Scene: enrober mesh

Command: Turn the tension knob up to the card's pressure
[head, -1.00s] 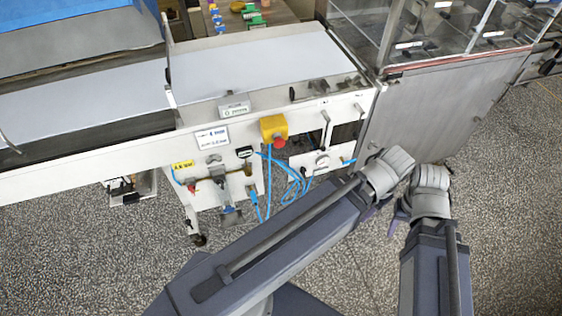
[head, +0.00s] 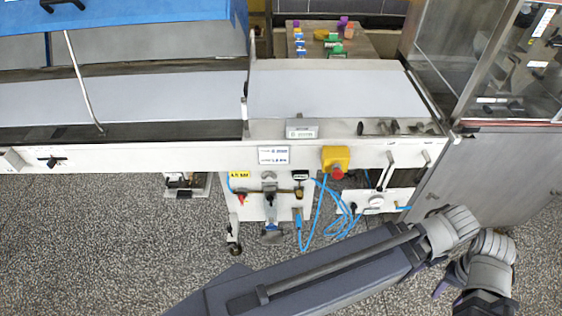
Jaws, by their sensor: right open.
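A white card (head: 274,155) with two printed lines is on the white machine's front rail; its text is too small to read surely. Below it, a yellow label (head: 239,175) marks a small panel with air fittings (head: 269,190) and a red part (head: 241,198). I cannot tell surely which part is the tension knob. A round dial (head: 376,201) shows on a white box to the right. My right gripper (head: 442,284) shows only as small purple parts, low at the right, partly hidden by my arm. It is apart from the panel. My left gripper is out of view.
A yellow box with a red button (head: 337,162) sticks out from the rail. Blue hoses (head: 330,215) hang loosely below. A grey cabinet (head: 480,170) with clear panels stands at the right. Speckled floor (head: 130,260) is open in front of the machine.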

